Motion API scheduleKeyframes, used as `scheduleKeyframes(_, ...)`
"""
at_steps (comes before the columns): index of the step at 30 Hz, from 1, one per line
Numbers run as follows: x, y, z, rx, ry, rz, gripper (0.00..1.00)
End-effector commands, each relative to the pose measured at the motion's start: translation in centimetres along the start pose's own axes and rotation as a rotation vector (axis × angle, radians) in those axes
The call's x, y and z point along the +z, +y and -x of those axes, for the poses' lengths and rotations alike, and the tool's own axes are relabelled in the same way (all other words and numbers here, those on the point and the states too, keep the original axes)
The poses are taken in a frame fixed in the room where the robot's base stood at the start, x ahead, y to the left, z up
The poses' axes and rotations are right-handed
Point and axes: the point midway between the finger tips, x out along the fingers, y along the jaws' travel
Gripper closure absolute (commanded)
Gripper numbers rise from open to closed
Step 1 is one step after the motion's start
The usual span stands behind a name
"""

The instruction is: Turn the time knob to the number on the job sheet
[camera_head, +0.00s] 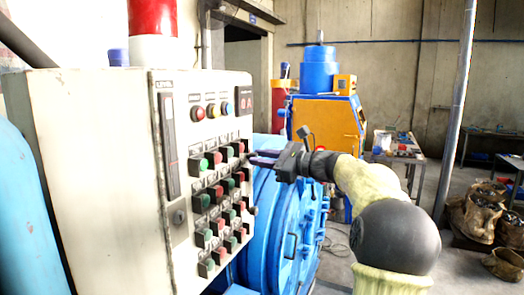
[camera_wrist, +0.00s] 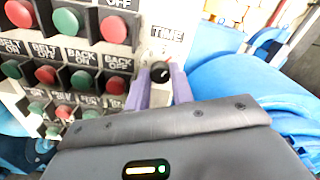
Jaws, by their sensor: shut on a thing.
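The time knob (camera_wrist: 160,72) is a round black knob with a light mark, on the panel under a label reading TIME in the wrist view. My gripper (camera_wrist: 161,88) has its two purple fingers on either side of the knob, shut on it. In the head view my gripper (camera_head: 250,158) reaches from the right to the right edge of the cream control panel (camera_head: 110,170), and the knob is too small to make out there. The numbers around the knob are too blurred to read. I cannot pick out the job sheet in either view.
Rows of green and red push buttons (camera_head: 215,195) lie close to the left of my gripper. A blue round drum door (camera_head: 285,225) stands below and right of the panel. An orange and blue machine (camera_head: 325,125) and a table (camera_head: 398,150) stand further back.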

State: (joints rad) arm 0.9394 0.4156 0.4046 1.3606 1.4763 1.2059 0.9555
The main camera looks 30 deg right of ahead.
Motion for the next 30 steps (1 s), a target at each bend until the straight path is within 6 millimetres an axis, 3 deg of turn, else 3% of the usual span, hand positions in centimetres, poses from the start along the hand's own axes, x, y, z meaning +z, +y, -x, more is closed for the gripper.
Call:
scheduleKeyframes(12, -0.04, -0.09, 0.05, 0.0, 0.003, -0.242, 0.99)
scheduleKeyframes(28, -0.31, 0.03, 0.04, 0.001, 0.004, -0.275, 0.99)
scheduleKeyframes(29, -0.31, 0.03, 0.04, 0.001, 0.004, -0.275, 0.73)
scheduleKeyframes(30, -0.3, 0.03, 0.04, 0.001, 0.003, -0.275, 0.65)
